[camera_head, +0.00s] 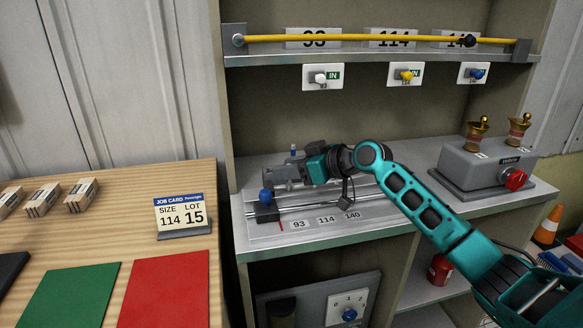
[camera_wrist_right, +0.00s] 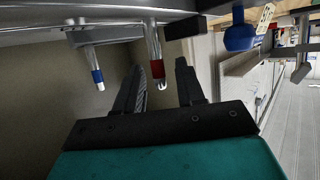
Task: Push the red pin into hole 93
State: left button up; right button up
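The red pin (camera_wrist_right: 157,68), a metal pin with a red band, shows in the right wrist view between the two fingers of my right gripper (camera_wrist_right: 160,64). Gaps show on both sides of it, so the gripper looks open around it. In the head view my right gripper (camera_head: 288,176) is over the metal slide fixture (camera_head: 322,208) and hides the red pin. A blue-banded pin (camera_wrist_right: 95,70) stands beside the red one; its blue top shows in the head view (camera_head: 293,149). Labels 93 (camera_head: 299,224), 114 and 140 line the fixture's front. The holes cannot be made out. My left gripper is not in view.
A blue knob (camera_head: 266,195) is at the fixture's left end. A grey box with a red knob (camera_head: 515,179) stands at the shelf's right. A yellow rod (camera_head: 355,38) spans the upper shelf.

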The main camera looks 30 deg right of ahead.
jog(key=shift+r, duration=0.2)
jog(key=v, duration=1.2)
jog(key=shift+b, duration=0.3)
